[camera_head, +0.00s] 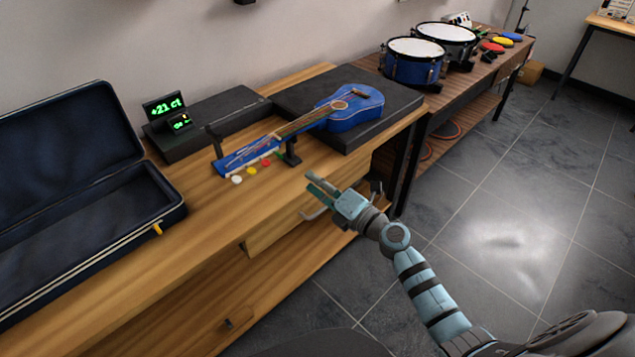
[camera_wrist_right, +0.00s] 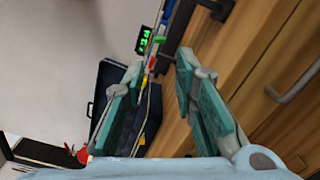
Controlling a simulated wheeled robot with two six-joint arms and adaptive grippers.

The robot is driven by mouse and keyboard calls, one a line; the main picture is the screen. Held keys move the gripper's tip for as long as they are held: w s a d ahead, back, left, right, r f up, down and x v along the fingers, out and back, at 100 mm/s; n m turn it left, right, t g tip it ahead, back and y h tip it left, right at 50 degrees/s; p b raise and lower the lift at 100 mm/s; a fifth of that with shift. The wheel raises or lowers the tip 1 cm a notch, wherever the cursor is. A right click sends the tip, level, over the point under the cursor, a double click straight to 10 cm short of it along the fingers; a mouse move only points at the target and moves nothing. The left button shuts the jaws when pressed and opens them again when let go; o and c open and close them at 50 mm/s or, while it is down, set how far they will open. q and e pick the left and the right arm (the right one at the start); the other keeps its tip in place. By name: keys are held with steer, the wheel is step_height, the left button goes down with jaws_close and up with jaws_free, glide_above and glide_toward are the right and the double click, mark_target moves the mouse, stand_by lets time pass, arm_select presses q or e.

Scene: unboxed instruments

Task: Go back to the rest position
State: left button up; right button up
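My right gripper (camera_head: 312,192) is over the front edge of the wooden workbench (camera_head: 215,205), in front of the blue guitar (camera_head: 352,104). In the right wrist view its two teal-padded fingers (camera_wrist_right: 160,68) stand apart with nothing held between them. The guitar lies with its body on a black block (camera_head: 400,97) and its neck on a dark support (camera_head: 292,150). The gripper is apart from the guitar. My left gripper is in neither view.
An open dark blue case (camera_head: 176,195) lies at the left. A tuner (camera_head: 165,108) with a green display reads "+21 ct". Several coloured pegs (camera_head: 252,171) lie near the guitar's head. Blue drums (camera_head: 413,64) stand on a table behind. The tiled floor (camera_head: 490,235) at the right is clear.

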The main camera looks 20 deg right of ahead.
stand_by(0.4)
steer(key=d+f+m+h, duration=0.4)
steer(key=d+f+m, duration=0.15)
steer(key=m, duration=0.25)
steer(key=s+d+f+m+g+h+p, duration=0.1)
steer(key=s+d+f+m+g, duration=0.1)
steer(key=s+f+m, duration=0.4)
steer(key=s+d+f+m+g+h, duration=0.2)
steer(key=s+f, duration=0.1)
steer(key=f, duration=0.6)
steer(key=s+d+f+m+g+h+p, duration=0.1)
steer(key=s+f+m+g, duration=0.3)
steer(key=f, duration=0.3)
steer(key=s+a+f+m+g+p, duration=0.1)
steer(key=s+f+m+g, duration=0.1)
steer(key=s+f, duration=0.5)
steer(key=s+f+m+g+p, duration=0.1)
steer(key=s+f+m, duration=0.15)
steer(key=s, duration=0.75)
steer(key=s+a+f+g, duration=0.2)
steer(key=s, duration=0.8)
steer(key=s+a+f+m+g+p, duration=0.1)
steer(key=s+a+f+g, duration=0.1)
steer(key=s, duration=0.8)
steer(key=shift+s+a+g+y, duration=0.2)
steer(key=shift+a+g+y, duration=0.1)
steer(key=shift+a+y, duration=0.1)
steer(key=shift+w, duration=0.15)
jaws_close()
